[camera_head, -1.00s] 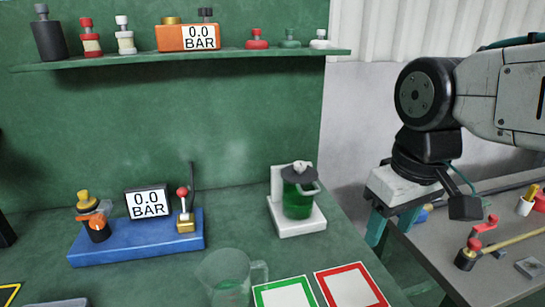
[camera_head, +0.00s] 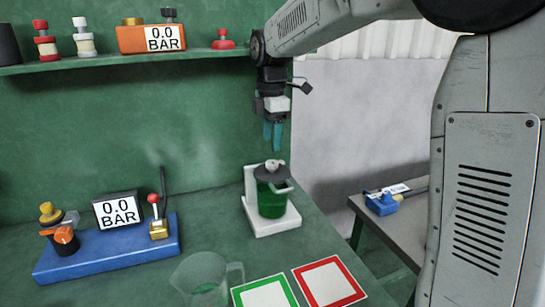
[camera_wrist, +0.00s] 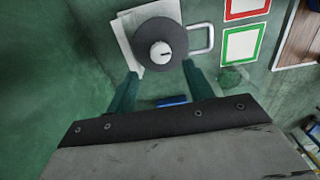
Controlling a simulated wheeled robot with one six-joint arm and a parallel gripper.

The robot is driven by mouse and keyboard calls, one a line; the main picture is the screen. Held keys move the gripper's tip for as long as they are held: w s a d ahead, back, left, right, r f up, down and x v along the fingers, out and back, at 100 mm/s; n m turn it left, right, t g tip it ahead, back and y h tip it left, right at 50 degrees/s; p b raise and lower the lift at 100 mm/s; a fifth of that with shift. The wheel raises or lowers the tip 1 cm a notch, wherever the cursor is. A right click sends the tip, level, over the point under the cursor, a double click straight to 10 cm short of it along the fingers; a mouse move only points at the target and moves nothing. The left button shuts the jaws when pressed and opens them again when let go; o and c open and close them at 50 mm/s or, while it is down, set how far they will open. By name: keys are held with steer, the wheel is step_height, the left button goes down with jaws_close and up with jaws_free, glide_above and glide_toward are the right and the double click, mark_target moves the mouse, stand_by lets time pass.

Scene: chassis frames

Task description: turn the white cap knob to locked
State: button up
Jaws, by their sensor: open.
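The white cap knob (camera_head: 275,164) sits on the dark round lid (camera_head: 262,175) of a green jug (camera_head: 271,203), which stands upright on a white stand (camera_head: 283,222). In the wrist view the knob (camera_wrist: 160,53) has a short dark mark, and the lid (camera_wrist: 178,34) surrounds it. The jug's handle (camera_wrist: 209,40) points right there. My gripper (camera_head: 273,147) hangs pointing down just above the knob. Its teal fingers are apart and empty. In the wrist view the fingertips (camera_wrist: 160,70) lie either side of the lid's near edge, and they appear not to touch the knob.
A clear mug (camera_head: 205,278) stands front left of the jug. Green-framed (camera_head: 265,294) and red-framed (camera_head: 330,283) cards lie in front. A blue base (camera_head: 105,250) with a 0.0 BAR gauge (camera_head: 118,211) is at left. A shelf (camera_head: 110,62) runs above.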

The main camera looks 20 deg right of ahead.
mark_target(272, 162)
step_height(272, 162, down, 6)
steer(key=shift+s+f, duration=0.1)
steer(key=c, duration=1)
